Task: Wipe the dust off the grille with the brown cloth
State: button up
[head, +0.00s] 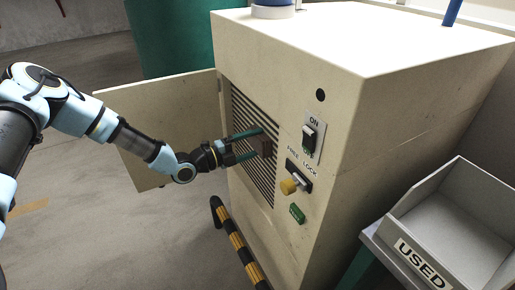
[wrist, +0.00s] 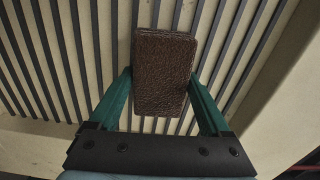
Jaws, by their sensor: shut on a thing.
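The grille (head: 240,108) is a panel of dark slats on the front of a beige cabinet, and its slats (wrist: 96,45) fill much of the wrist view. My gripper (head: 257,146) is in front of the grille's right part, with green fingers. It is shut on the brown cloth (wrist: 163,75), a folded, textured brown block held between the fingertips. The cloth (head: 265,148) is at or very close to the slats; whether it touches them I cannot tell. Part of the grille is hidden behind the gripper and cloth. I cannot make out dust on the slats.
The cabinet door (head: 150,125) stands open on the left. A black-yellow striped bar (head: 237,245) is below. A grey USED bin (head: 450,235) stands at right.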

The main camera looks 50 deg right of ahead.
jog(key=shift+w+d+f+b, duration=0.1)
jog(key=shift+w+d+b, duration=0.7)
jog(key=shift+w, duration=1.05)
jog(key=shift+w+d+r+b, duration=0.1)
jog(key=shift+w+d+b, duration=0.75)
jog(key=shift+w, duration=0.95)
jog(key=shift+w+d+f+b, duration=0.1)
jog(key=shift+w+d+b, duration=0.4)
jog(key=shift+w+b, duration=0.95)
jog(key=shift+w+d, duration=0.25)
jog(key=shift+w, duration=0.45)
jog(key=shift+w+d, duration=0.2)
jog(key=shift+w, duration=0.5)
jog(key=p, duration=0.2)
send_near(244, 118)
jog(key=shift+s+d+f, duration=0.1)
jog(key=shift+s+d, duration=0.05)
jog(key=shift+d, duration=0.2)
jog(key=shift+p+v, duration=0.5)
jog(key=shift+v, duration=1)
